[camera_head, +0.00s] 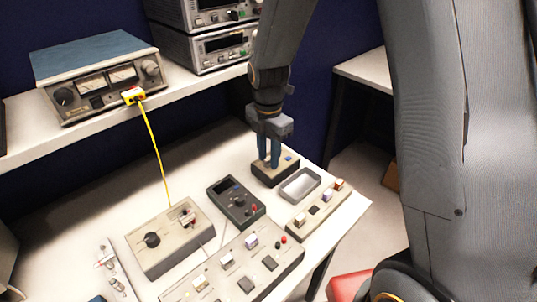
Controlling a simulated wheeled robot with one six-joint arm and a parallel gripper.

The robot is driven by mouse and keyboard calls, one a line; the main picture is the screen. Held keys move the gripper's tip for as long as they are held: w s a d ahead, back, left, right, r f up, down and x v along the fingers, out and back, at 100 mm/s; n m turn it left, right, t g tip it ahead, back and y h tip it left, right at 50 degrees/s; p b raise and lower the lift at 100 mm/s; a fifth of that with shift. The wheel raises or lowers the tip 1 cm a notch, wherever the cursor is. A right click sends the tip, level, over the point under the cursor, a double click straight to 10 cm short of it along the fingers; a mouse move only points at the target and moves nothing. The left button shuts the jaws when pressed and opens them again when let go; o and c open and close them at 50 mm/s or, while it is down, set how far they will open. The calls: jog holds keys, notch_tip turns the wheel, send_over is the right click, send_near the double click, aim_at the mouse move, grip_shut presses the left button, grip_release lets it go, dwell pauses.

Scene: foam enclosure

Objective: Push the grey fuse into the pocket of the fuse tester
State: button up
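My gripper (268,163) points straight down at the back right of the bench. Its two fingers are close together, with their tips at the top of a small dark box with a beige top (289,168). This box looks like the fuse tester, and a small blue patch shows on its top to the right of the fingers. Its pocket is not clearly visible. I cannot make out the grey fuse; it may be hidden between or behind the fingers. Whether the fingers are shut on anything is too small to tell.
An empty grey tray (316,183) stands right of the box. Close by are a dark handheld meter (228,190), a beige knob box (178,255) with a yellow cable (154,142), and a panel with several blocks (285,263). Instruments (95,60) stand on the shelf above.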

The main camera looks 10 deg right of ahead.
aim_at(269, 158)
jog(key=shift+r, duration=0.1)
jog(key=shift+r+b, duration=1)
jog(key=shift+r, duration=2.85)
jog(key=s+d+f+m, duration=0.1)
jog(key=s+d+m, duration=0.2)
jog(key=m, duration=0.5)
jog(key=s+d+f+m+t+b, duration=0.1)
jog(key=s+d+f+m, duration=0.1)
jog(key=s+m, duration=0.3)
jog(key=s+d+f+m, duration=0.1)
jog(key=s+d+m, duration=0.3)
jog(key=m, duration=0.7)
jog(key=shift+s+d+f+m+b, duration=0.3)
jog(key=shift+s+d+f+m, duration=0.1)
jog(key=shift+s, duration=0.2)
